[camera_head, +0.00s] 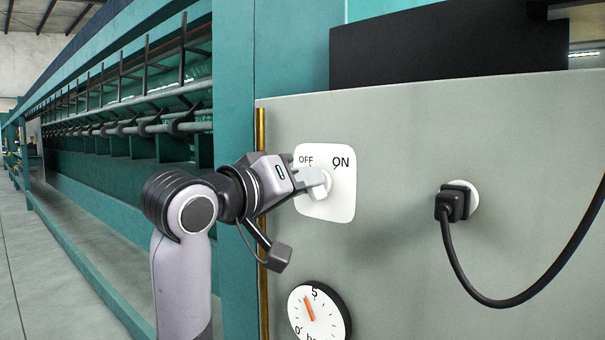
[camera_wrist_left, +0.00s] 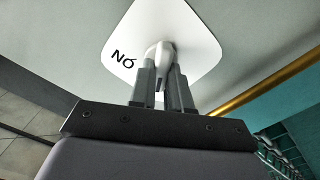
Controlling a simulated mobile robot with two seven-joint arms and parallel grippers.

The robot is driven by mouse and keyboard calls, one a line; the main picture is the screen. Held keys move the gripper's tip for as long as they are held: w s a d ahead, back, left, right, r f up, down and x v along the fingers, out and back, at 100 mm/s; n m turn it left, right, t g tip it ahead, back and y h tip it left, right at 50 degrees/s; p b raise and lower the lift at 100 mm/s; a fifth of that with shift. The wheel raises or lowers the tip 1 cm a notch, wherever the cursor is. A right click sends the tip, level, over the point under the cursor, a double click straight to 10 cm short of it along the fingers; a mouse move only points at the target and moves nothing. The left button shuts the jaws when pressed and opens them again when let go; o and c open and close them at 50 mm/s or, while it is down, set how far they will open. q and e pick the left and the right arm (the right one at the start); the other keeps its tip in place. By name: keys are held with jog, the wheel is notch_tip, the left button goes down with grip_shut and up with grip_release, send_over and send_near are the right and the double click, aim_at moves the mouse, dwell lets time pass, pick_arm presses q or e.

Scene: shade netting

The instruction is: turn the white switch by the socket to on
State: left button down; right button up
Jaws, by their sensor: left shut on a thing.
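The white switch plate (camera_head: 340,207) is on the grey-green panel, with OFF printed at its upper left and ON at its upper right. Its white switch knob (camera_head: 323,187) is at the plate's middle, partly hidden by my left gripper (camera_head: 305,181). The gripper comes in from the left and is shut on the knob. In the left wrist view, the knob (camera_wrist_left: 161,54) sits between the two fingers of my left gripper (camera_wrist_left: 162,76), with ON upside down beside it. I cannot tell exactly which mark the knob points at. My right gripper is not in view.
A white socket (camera_head: 474,193) holds a black plug (camera_head: 453,203), whose cable loops off to the right. A round gauge (camera_head: 319,318) is below the plate. A brass rod (camera_head: 262,150) runs down the panel's left edge, close to my wrist. A dark board (camera_head: 450,45) is above.

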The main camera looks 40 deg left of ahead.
pick_arm(q)
jog(key=m+p, duration=0.3)
jog(key=m, duration=0.2)
jog(key=m+p, duration=0.3)
jog(key=m, duration=0.2)
jog(key=m+p, duration=0.4)
jog(key=m, duration=0.1)
jog(key=shift+d, duration=0.4)
jog(key=shift+m, duration=0.3)
jog(key=c, duration=1.1)
grip_release()
jog(key=shift+s, duration=0.2)
